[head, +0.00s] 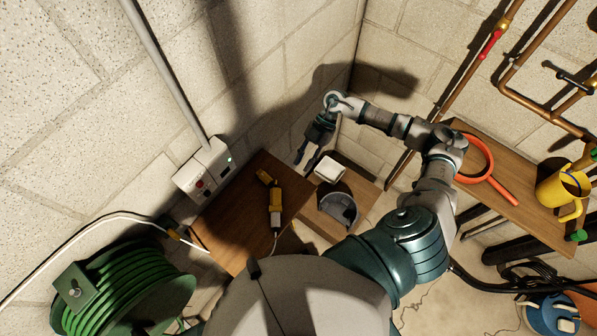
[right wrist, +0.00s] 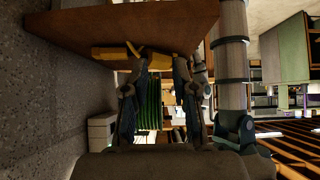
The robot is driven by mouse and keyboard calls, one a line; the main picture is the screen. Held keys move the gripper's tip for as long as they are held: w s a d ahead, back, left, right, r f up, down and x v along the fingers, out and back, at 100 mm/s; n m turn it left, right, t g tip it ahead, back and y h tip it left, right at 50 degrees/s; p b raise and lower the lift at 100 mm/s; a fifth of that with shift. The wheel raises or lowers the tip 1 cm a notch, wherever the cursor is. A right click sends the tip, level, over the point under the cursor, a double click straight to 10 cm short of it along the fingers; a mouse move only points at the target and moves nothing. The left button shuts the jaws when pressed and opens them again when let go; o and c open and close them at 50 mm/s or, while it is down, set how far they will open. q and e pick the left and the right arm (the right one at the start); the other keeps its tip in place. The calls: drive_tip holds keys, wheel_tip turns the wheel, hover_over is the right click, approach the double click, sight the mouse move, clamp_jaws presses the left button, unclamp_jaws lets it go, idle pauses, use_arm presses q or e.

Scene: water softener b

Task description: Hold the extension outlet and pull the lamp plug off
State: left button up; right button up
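A yellow block with a grey middle and a pale cable (head: 275,206) lies on a brown wooden board; it looks like the extension outlet. A smaller yellow piece (head: 265,177) lies just above it. I cannot tell for sure which part is the lamp plug. Yellow parts also show at the board's edge in the right wrist view (right wrist: 112,53), beyond my fingertips. My right gripper (head: 305,162) is open and empty, to the right of the yellow pieces and apart from them. Its two spread fingers also show in the right wrist view (right wrist: 160,65). My left gripper is not in view.
The wooden board (head: 232,222) stands against the block wall. A white wall box (head: 203,170) with a conduit is left of it. A white container (head: 329,170) and a grey bin (head: 338,205) sit right. A green hose reel (head: 125,290) is lower left.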

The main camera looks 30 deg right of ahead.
drive_tip(key=shift+o, duration=0.3)
drive_tip(key=v, duration=0.4)
drive_tip(key=shift+w+a+r, duration=0.1)
drive_tip(key=shift+a+r, duration=0.2)
drive_tip(key=shift+a, duration=0.05)
drive_tip(key=o, duration=0.4)
drive_tip(key=shift+a+r, duration=0.15)
drive_tip(key=shift+o, duration=0.2)
drive_tip(key=s+a+h+p, duration=0.1)
drive_tip(key=a+f+h, duration=0.1)
drive_tip(key=shift+s+a+t+p, duration=0.3)
drive_tip(key=shift+s+t+p, duration=0.05)
drive_tip(key=shift+t, duration=0.05)
drive_tip(key=b+x, duration=0.4)
drive_tip(key=x, duration=0.2)
drive_tip(key=shift+a+f, duration=0.1)
drive_tip(key=shift+f, duration=0.25)
drive_tip(key=shift+s+a+f, duration=0.15)
drive_tip(key=shift+a+f, duration=0.2)
drive_tip(key=shift+f, duration=0.15)
drive_tip(key=shift+d, duration=0.1)
clamp_jaws()
drive_tip(key=c, duration=0.5)
unclamp_jaws()
